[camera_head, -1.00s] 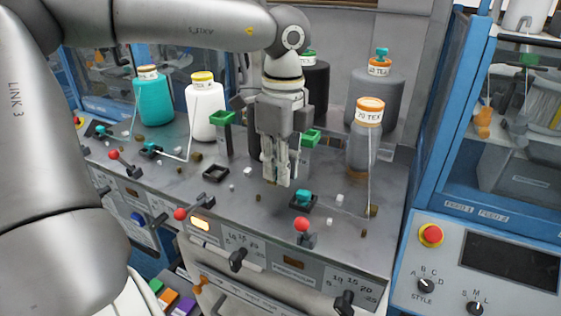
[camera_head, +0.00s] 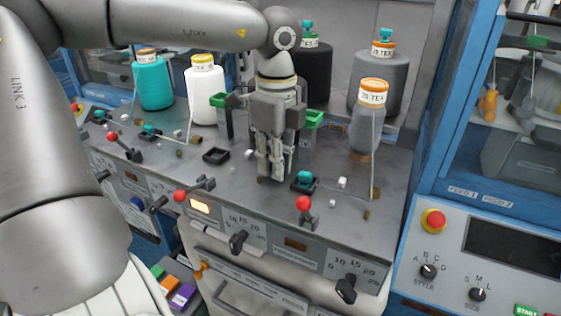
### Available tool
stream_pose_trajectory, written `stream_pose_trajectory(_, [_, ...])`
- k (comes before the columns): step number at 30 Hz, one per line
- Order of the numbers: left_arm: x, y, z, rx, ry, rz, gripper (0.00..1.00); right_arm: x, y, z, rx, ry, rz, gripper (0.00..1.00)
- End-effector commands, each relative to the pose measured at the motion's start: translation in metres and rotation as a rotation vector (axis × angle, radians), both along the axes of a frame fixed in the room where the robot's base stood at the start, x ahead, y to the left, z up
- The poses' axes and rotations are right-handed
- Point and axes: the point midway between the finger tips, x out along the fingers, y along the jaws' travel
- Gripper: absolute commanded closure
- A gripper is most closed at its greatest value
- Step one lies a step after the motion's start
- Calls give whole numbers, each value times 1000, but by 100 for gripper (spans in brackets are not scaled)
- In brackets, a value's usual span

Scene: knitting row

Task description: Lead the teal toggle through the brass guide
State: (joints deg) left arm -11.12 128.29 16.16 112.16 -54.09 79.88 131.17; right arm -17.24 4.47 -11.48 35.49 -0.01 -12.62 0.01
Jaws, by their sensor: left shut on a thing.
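A teal toggle (camera_head: 305,178) sits in a small black holder in the right half of the grey deck. My left gripper (camera_head: 274,178) points down just left of that holder, apart from it, with its fingers low over the deck. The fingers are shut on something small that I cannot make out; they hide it. A small brass guide (camera_head: 366,215) stands at the right of the deck, and another brass piece (camera_head: 262,180) shows by the fingertips. A second teal toggle (camera_head: 150,129) sits in a holder at the left. My right gripper is out of view.
A grey yarn cone (camera_head: 365,130) with an orange top stands behind at the right, its yarn running down. An empty black holder (camera_head: 215,155) lies left of the gripper. Red-knobbed levers (camera_head: 303,203) line the front edge. Green-topped posts (camera_head: 310,120) flank the gripper.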

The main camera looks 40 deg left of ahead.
Motion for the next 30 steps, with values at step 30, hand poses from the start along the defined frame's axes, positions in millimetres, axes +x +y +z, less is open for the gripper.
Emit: stream_pose_trajectory(30, [-13, 41, 0, -1, 1, -1, 98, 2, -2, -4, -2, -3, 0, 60])
